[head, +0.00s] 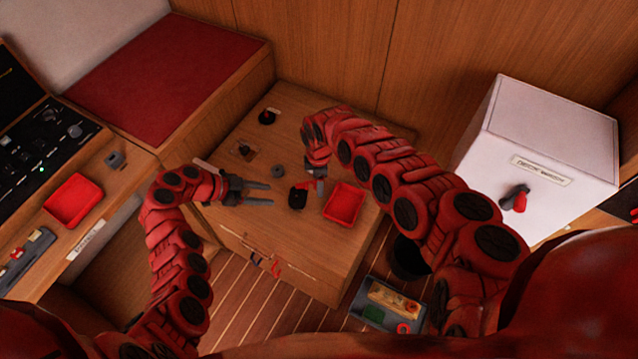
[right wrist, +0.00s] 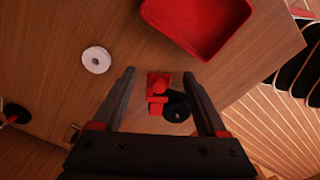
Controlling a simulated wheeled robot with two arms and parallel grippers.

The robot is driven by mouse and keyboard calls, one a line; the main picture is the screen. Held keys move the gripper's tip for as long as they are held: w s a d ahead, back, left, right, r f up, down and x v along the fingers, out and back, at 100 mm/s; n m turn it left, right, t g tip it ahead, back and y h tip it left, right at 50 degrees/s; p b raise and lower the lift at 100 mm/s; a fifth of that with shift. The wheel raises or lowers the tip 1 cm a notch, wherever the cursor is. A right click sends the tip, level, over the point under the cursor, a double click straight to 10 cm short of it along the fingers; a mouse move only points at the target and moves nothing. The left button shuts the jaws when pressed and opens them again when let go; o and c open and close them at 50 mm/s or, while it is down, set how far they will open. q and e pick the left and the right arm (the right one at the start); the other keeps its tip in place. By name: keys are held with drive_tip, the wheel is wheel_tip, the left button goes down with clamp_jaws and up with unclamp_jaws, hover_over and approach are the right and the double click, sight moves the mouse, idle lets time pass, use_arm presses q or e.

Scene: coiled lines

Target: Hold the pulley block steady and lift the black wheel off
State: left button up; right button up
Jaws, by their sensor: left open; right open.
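The pulley block (head: 306,185) shows as a small red piece on the wooden table top, beside the black wheel (head: 297,199). In the right wrist view the red block (right wrist: 157,83) and the dark round wheel (right wrist: 177,106) lie between my open right fingers (right wrist: 160,75), touching or overlapping; I cannot tell how they join. In the head view my right gripper (head: 318,181) is above them, partly hidden by its own arm. My left gripper (head: 270,194) is open and empty, its fingers pointing right towards the wheel, with a small gap.
A red tray (head: 342,205) stands right of the block, near the table's edge. A grey ring (head: 278,172), a small dark fitting (head: 246,149) and a black round piece (head: 267,116) lie behind. A white box (head: 538,150) stands at right, a black bin (head: 408,262) below.

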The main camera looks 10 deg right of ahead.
drive_tip(key=shift+f, duration=1.25)
clamp_jaws()
use_arm(q)
drive_tip(key=o, duration=0.4)
drive_tip(key=shift+d, duration=0.15)
drive_tip(key=shift+c, duration=0.2)
drive_tip(key=shift+o, duration=0.2)
drive_tip(key=d+y, duration=0.1)
drive_tip(key=d, duration=0.1)
drive_tip(key=d+g+y, duration=0.1)
drive_tip(key=d+y, duration=0.1)
drive_tip(key=shift+w+d+f+g, duration=0.15)
drive_tip(key=shift+d+f+g, duration=0.05)
drive_tip(key=shift+g, duration=0.1)
wheel_tip(320, 180, up, 4)
drive_tip(key=n+y, duration=0.3)
drive_tip(key=y, duration=0.3)
hover_over(296, 196)
drive_tip(key=shift+r, duration=0.15)
drive_tip(key=shift+t, duration=0.4)
drive_tip(key=shift+a+f, duration=0.1)
drive_tip(key=shift+f, duration=4.3)
